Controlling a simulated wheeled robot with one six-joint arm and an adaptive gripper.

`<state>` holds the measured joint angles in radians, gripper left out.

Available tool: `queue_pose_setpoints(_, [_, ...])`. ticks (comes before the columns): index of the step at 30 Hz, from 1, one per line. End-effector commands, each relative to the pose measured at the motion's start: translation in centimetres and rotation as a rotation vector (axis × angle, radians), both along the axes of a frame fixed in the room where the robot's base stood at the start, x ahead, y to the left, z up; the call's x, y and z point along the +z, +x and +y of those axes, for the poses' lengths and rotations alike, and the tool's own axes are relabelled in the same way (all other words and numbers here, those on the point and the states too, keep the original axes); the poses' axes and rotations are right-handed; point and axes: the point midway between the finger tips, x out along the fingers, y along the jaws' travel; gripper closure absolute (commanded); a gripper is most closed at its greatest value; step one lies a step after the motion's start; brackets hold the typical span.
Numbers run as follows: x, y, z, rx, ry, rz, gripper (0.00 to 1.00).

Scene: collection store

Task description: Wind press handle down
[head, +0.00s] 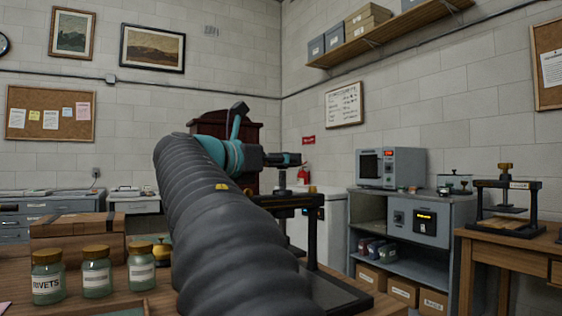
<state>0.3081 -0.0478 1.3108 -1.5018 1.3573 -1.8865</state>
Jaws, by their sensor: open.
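A black press (312,235) stands on the near wooden bench, mostly hidden behind my arm. Its beam and right post show, with a short upright spindle (281,181) above the beam. Any handle on that spindle cannot be made out clearly. My gripper (291,159) points to the right, just above the spindle top; whether they touch cannot be told. It is open and nothing shows between its fingers. A second press (536,206) with a brass-coloured knob handle (505,167) stands on the wooden table at the right, well away from my gripper.
Several lidded jars (97,279) and a wooden box (78,238) stand at the left of the bench. A grey shelf unit (412,240) with instruments stands behind at the right. The air right of my gripper looks clear.

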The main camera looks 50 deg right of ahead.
Motion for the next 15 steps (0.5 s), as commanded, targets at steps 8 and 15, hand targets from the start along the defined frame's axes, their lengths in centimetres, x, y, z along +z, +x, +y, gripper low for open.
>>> queue_pose_setpoints(8, [0.00, -0.08, -0.91, 0.001, 0.000, 0.000, 0.51])
queue_pose_setpoints(15, [0.00, -0.07, -0.88, 0.001, 0.000, 0.000, 0.68])
